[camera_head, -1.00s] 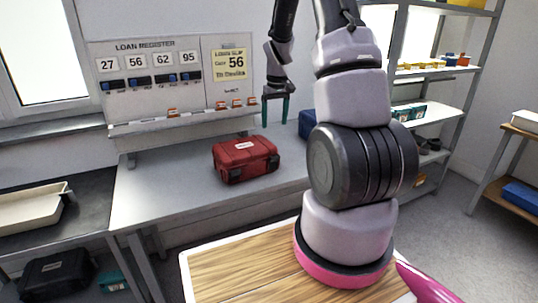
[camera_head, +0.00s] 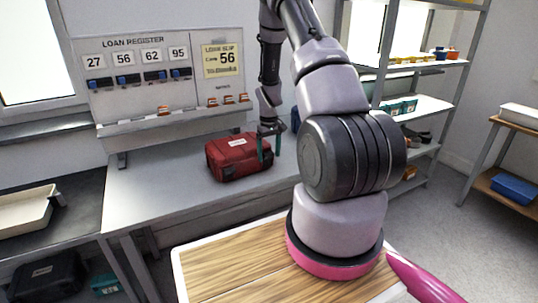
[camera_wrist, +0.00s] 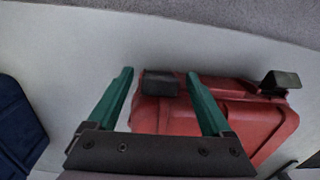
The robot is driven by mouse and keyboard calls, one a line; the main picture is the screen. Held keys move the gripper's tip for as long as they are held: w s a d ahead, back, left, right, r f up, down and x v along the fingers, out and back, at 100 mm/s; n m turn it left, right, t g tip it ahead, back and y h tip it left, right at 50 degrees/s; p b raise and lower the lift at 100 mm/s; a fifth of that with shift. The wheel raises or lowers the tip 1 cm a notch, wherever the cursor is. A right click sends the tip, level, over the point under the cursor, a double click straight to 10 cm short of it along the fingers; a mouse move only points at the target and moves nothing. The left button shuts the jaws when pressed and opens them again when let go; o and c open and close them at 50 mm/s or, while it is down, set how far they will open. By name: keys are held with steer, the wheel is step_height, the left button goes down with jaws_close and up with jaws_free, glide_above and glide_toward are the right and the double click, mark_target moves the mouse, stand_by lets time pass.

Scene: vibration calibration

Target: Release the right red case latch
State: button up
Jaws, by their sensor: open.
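The red case (camera_head: 232,158) sits closed on the grey bench, and it fills the right part of the wrist view (camera_wrist: 255,118). Two dark latches show on its edge in the wrist view: one (camera_wrist: 160,83) lies between the tips of my teal fingers, the other (camera_wrist: 281,80) is farther right, outside them. The latch between my fingers is on the case's right side as the head view sees it. My gripper (camera_head: 268,153) is open and points down at the right end of the case. The fingers (camera_wrist: 163,82) straddle the latch with gaps; I cannot tell whether they touch the case.
A dark blue case (camera_wrist: 18,125) lies on the bench beside the red one, to its right in the head view. The loan register board (camera_head: 145,70) stands behind. The bench (camera_head: 145,205) is clear left of the red case.

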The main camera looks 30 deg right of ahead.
steer(key=shift+f, duration=0.3)
jaws_close()
